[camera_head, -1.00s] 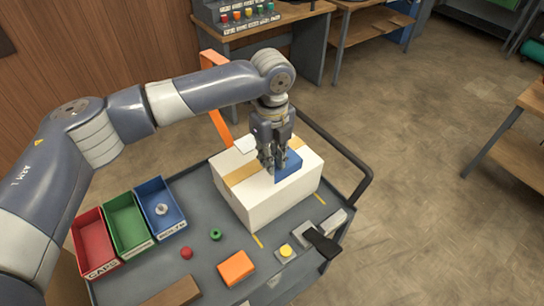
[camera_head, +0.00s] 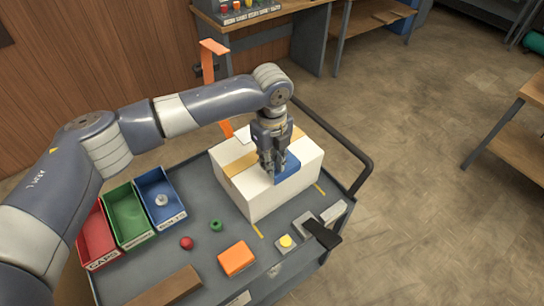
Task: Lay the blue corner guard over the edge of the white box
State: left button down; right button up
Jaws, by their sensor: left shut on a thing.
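The white box (camera_head: 258,201) stands on the grey cart top, with a tan tape strip across its upper face. The blue corner guard (camera_head: 288,170) is at the box's top, by its front right edge. My left gripper (camera_head: 272,172) comes down from above and is shut on the guard, its fingers hiding the guard's left part. The guard looks to be at or very close to the box top; I cannot tell whether it fully rests on the edge.
Red, green and blue bins (camera_head: 160,195) stand at the cart's left. An orange block (camera_head: 236,258), a red ball (camera_head: 186,243), a green ring (camera_head: 216,225) and a yellow button (camera_head: 286,241) lie in front of the box. A dark handle rail (camera_head: 345,147) runs behind it.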

pick_arm(q)
jog(key=shift+f+b, duration=0.5)
jog(key=shift+f, duration=1.35)
jog(key=c, duration=1.4)
grip_release()
jog(key=shift+c, duration=0.2)
jog(key=shift+r, duration=0.2)
notch_tip(320, 180, up, 12)
jog(key=shift+f, duration=0.15)
